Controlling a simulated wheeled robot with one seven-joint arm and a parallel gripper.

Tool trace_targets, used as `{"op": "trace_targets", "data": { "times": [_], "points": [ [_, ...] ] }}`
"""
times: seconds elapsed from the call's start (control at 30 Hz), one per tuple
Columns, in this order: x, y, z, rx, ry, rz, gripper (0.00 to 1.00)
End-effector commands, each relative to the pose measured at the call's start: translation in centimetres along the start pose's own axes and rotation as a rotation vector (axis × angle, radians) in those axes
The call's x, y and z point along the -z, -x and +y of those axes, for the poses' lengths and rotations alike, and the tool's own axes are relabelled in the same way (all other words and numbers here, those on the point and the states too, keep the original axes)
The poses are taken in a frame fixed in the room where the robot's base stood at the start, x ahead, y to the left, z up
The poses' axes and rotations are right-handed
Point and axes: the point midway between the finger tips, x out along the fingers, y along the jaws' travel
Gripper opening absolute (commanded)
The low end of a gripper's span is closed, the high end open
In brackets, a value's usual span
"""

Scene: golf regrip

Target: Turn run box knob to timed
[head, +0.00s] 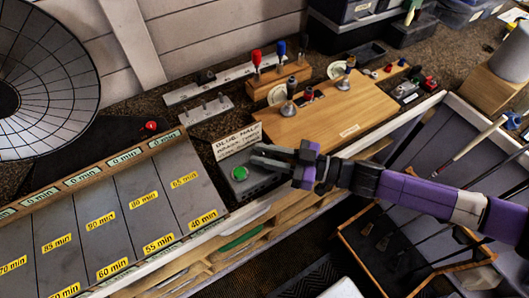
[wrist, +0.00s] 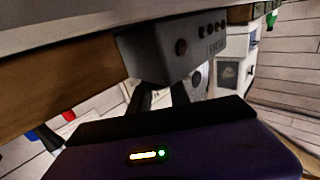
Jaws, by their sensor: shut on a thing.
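The run box (head: 262,184) is a small grey box with a green button (head: 240,173) on top, at the bench's front edge in the head view. My gripper (head: 257,156) reaches in from the right, its fingers low over the back of the box's top. It is shut on the run box knob, which the fingers hide, so its pointer and setting cannot be read. In the wrist view, the two dark fingers (wrist: 165,95) reach up to a grey box (wrist: 150,50), and their tips are partly hidden there.
A white sign (head: 237,140) about glue stands just behind the run box. Left is a grey tray (head: 95,215) with minute labels. Behind is a wooden board (head: 335,118) with metal posts.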

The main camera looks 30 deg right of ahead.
Motion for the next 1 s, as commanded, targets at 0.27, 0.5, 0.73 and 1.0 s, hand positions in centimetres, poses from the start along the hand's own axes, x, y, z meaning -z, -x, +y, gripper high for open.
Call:
{"op": "trace_targets", "data": {
  "times": [0.27, 0.5, 0.73, 1.0],
  "points": [
    [0.39, 0.02, -0.02, -0.121, -0.005, 0.006, 0.0],
    [0.37, 0.01, 0.05, -0.255, -0.004, 0.007, 0.0],
    [0.24, 0.03, 0.07, -0.36, -0.001, 0.006, 0.0],
    [0.16, 0.08, 0.15, -0.464, -0.002, 0.006, 0.0]
  ]
}}
